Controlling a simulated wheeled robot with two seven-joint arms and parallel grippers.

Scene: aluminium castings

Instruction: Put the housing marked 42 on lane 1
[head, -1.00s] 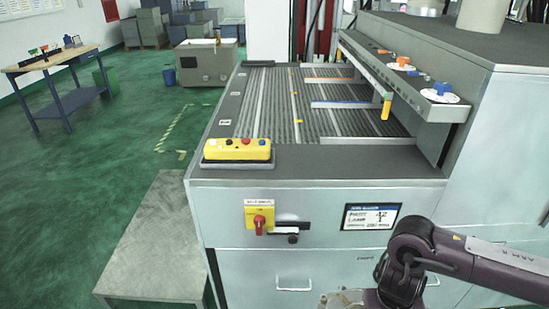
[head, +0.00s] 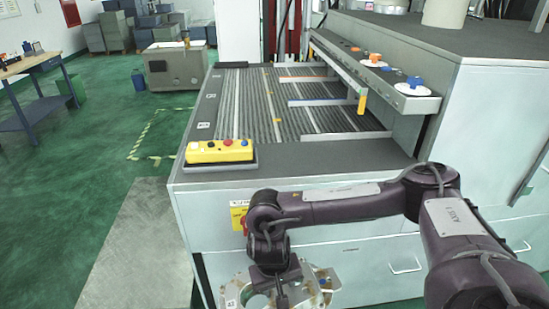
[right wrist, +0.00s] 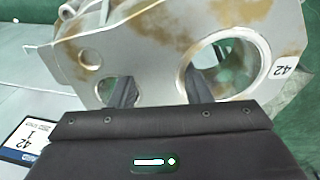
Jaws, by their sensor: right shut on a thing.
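The housing marked 42 (right wrist: 150,45) is a pale casting with brown stains and large round holes. Its white 42 tag (right wrist: 286,68) shows at the right of the right wrist view. In the head view the housing (head: 322,283) hangs at the bottom, in front of the machine, partly cut off by the frame. My right gripper (right wrist: 160,90) is shut on it; the gripper also shows in the head view (head: 281,299). The ribbed lane bed (head: 262,105) lies above and beyond the housing, with small labels on its left rail. My left gripper is not in view.
A yellow button box (head: 218,151) sits at the bed's front left corner. Blue (head: 325,102) and orange (head: 305,79) bars cross the bed. A shelf with knobs (head: 375,65) overhangs its right side. A screen (right wrist: 30,138) shows 42 and 1.

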